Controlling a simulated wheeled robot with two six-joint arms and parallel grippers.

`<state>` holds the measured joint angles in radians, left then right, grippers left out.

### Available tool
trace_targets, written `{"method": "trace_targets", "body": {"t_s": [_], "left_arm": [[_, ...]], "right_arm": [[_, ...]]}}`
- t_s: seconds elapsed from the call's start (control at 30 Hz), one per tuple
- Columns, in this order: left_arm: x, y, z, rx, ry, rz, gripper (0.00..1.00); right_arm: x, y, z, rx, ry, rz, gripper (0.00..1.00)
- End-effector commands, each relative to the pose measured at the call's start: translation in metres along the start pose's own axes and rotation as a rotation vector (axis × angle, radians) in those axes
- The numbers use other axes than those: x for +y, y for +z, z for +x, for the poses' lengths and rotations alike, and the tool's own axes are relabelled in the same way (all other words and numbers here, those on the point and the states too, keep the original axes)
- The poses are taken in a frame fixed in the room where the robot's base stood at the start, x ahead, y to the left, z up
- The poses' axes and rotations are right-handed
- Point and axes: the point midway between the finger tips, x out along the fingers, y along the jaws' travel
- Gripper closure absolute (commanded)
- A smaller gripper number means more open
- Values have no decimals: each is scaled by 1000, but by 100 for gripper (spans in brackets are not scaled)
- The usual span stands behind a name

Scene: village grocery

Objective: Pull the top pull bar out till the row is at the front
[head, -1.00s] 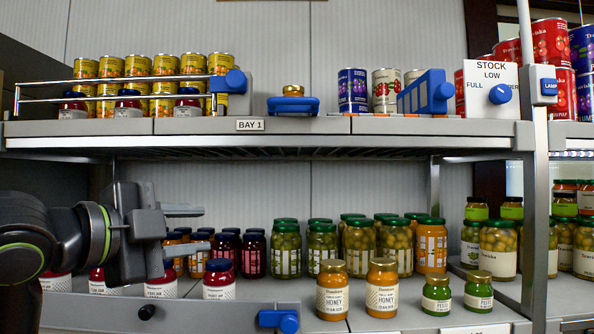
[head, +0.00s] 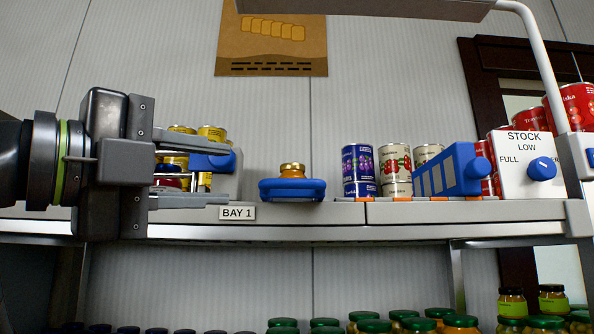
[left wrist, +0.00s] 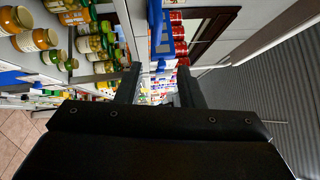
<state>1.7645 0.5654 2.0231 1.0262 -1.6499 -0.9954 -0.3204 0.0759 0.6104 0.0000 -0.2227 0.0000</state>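The top pull bar (head: 292,190) is a blue bar at the front edge of the upper shelf, just right of the BAY 1 label. A single gold-lidded jar (head: 293,171) shows right behind it; anything further back in that row is hidden. My left gripper (head: 222,172) is at the height of the upper shelf, to the left of the pull bar and apart from it. Its two fingers are spread, one above the other, with nothing held. In the left wrist view the fingers (left wrist: 158,84) also stand apart. My right gripper is not in view.
Yellow cans (head: 212,133) and a blue knob (head: 213,161) are partly hidden behind my left gripper. Right of the pull bar stand blue cans (head: 359,165), a slotted blue gate (head: 450,171) and a STOCK dial box (head: 525,165). A grey shelf edge (head: 330,232) runs across.

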Motion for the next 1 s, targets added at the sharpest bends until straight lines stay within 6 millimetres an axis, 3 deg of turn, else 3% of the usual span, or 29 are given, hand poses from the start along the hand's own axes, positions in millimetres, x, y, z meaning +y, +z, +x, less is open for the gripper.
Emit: {"method": "trace_targets", "body": {"t_s": [0.13,0.4,0.7,1.0], "left_arm": [[-2,0,26,5,5,-5,66],[-2,0,71,3,5,-6,66],[-1,0,117,2,4,-6,66],[1,1,133,-2,2,-1,66]], "right_arm": [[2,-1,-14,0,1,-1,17],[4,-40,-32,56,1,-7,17],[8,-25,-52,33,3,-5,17],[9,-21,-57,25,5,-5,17]]}}
